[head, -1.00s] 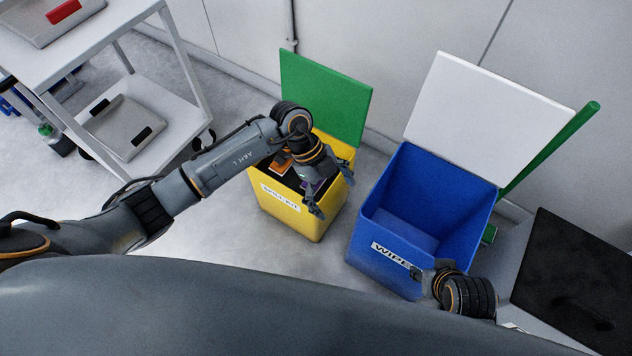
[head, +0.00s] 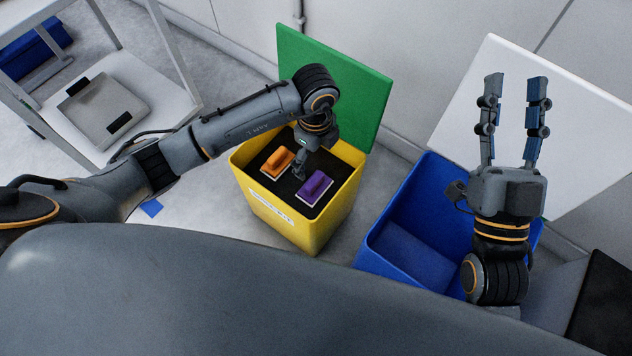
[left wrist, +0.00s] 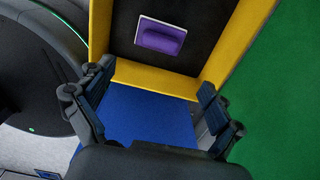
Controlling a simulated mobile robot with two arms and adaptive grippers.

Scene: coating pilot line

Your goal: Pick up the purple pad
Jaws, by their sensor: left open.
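The purple pad (head: 314,187) lies on the black inner surface of the yellow bin (head: 330,222), toward its right side. It has a purple grip on a pale base. It also shows in the left wrist view (left wrist: 160,37), beyond my open fingers. My left gripper (head: 299,173) is over the bin, just left of the purple pad and apart from it; in the left wrist view its fingers (left wrist: 150,105) are spread and empty. My right gripper (head: 514,84) is raised over the blue bin, fingers pointing up, apart and empty.
An orange pad (head: 277,161) lies in the yellow bin close to my left gripper. The bin's green lid (head: 345,85) stands open behind it. The blue bin (head: 405,240) with a raised white lid (head: 590,130) is to the right. A white cart (head: 165,100) stands left.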

